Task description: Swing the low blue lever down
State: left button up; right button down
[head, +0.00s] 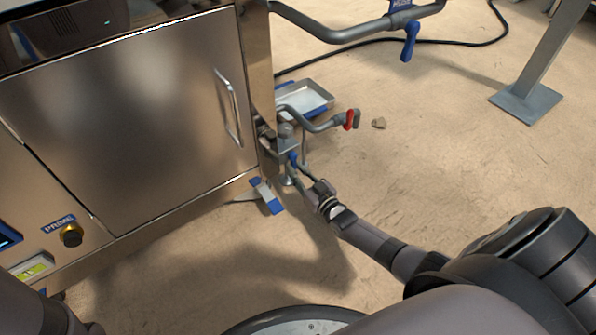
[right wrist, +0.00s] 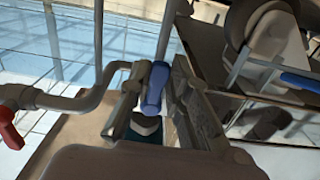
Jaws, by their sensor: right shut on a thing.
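The low blue lever (head: 293,157) sits on a small valve block at the lower right corner of the steel machine, mostly hidden by my gripper in the head view. In the right wrist view the blue lever (right wrist: 154,88) is between the fingers. My right gripper (head: 298,168) is shut on it, and it also shows in the right wrist view (right wrist: 165,105). My left gripper is out of view.
A bent pipe with a red handle (head: 351,120) runs just right of the valve. A higher pipe carries another blue lever (head: 410,42). A shallow tray (head: 325,99) lies behind. The steel cabinet door (head: 130,120) is on the left. Open floor lies to the right.

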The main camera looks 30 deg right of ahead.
jog(key=c, duration=1.5)
grip_release()
jog(key=s, duration=0.8)
jog(key=s+d, duration=0.1)
jog(key=s, duration=0.3)
